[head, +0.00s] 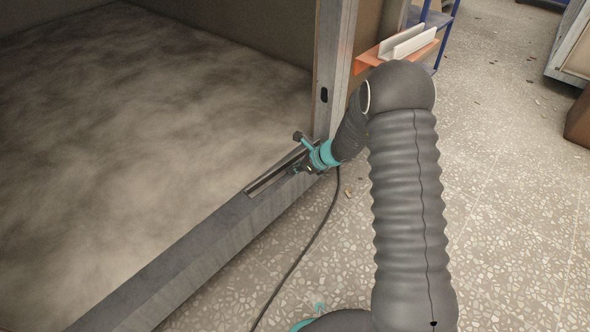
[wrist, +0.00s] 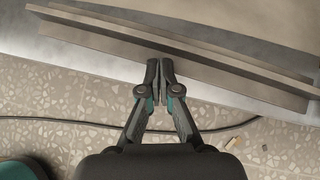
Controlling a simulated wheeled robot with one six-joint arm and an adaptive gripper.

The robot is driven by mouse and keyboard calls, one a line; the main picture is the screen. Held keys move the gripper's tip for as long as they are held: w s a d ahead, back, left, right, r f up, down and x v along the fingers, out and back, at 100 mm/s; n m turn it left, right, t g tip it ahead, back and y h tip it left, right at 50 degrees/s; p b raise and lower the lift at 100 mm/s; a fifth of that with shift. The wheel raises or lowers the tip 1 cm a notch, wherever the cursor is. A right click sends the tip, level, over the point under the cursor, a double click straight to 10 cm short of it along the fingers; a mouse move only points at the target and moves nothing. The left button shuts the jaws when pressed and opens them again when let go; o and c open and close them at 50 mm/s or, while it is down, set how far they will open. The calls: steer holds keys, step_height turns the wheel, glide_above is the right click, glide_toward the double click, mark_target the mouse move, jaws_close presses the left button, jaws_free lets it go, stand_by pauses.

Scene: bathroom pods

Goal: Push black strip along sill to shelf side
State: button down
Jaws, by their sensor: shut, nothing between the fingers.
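The black strip (head: 268,179) is a long, narrow, channel-like profile lying along the grey sill (head: 165,258), near the upright post. In the wrist view the strip (wrist: 235,76) runs slantwise across the top, looking grey-brown, with a raised lip along it. My gripper (head: 296,172) is at the outer side of the strip, towards its post end. In the wrist view my gripper (wrist: 160,64) is shut and empty, with its fingertips at the strip's near edge. I cannot tell whether they touch it. My gripper and wrist partly hide the strip's far end in the head view.
A metal post (head: 333,65) rises at the sill's far end. Beyond it are an orange shelf (head: 366,62) holding white pieces (head: 408,42) and a blue rack (head: 443,35). A black cable (head: 305,255) lies on the speckled floor beside the sill. The pod floor (head: 130,120) looks clear.

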steer(key=shift+d, duration=0.15)
steer(key=d, duration=0.1)
steer(key=s+d, duration=0.1)
steer(key=d, duration=0.1)
steer(key=shift+s+f+b, duration=0.1)
steer(key=shift+s+b, duration=0.1)
steer(key=shift+b, duration=0.2)
steer(key=p+v, duration=0.2)
steer(key=v, duration=0.8)
steer(key=shift+d, duration=0.25)
